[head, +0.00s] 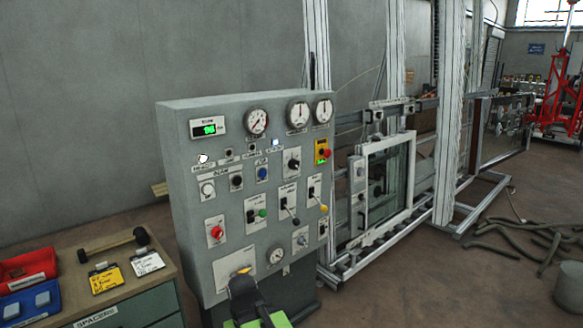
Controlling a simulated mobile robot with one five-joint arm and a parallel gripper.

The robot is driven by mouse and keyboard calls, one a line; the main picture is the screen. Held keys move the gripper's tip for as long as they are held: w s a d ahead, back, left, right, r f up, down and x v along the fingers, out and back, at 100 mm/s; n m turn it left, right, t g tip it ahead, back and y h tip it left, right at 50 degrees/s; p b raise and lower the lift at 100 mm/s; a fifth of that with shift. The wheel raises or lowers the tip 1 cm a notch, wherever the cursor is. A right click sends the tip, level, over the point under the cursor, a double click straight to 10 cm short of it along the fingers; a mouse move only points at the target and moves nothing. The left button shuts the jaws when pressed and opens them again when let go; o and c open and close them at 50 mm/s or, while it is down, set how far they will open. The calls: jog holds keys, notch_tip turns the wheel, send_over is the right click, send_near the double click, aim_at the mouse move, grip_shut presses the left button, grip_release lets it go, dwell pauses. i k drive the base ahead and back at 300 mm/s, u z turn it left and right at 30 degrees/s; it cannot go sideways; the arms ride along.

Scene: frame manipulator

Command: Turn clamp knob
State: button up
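A grey control panel (185,150) stands in the middle of the head view, its front turned a little to the right. Its face carries several knobs: a white round knob (207,189), a black knob (236,181), a blue knob (262,173) and a larger black knob (292,162). The labels are too small to read, so I cannot tell which is the clamp knob. My gripper (243,286), black with a green part behind it, is at the bottom, in front of the panel's lower edge and below the knobs. Its fingers cannot be made out.
Levers with coloured tips, a red button (216,232) and gauges (257,121) crowd the panel. A bench (150,308) at left holds red and blue bins, a mallet (113,243) and tags. A glass-holding frame (385,185) stands right of the panel. Hoses (520,240) lie on the floor.

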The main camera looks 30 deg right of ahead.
aim_at(293, 164)
jog(key=i, duration=1)
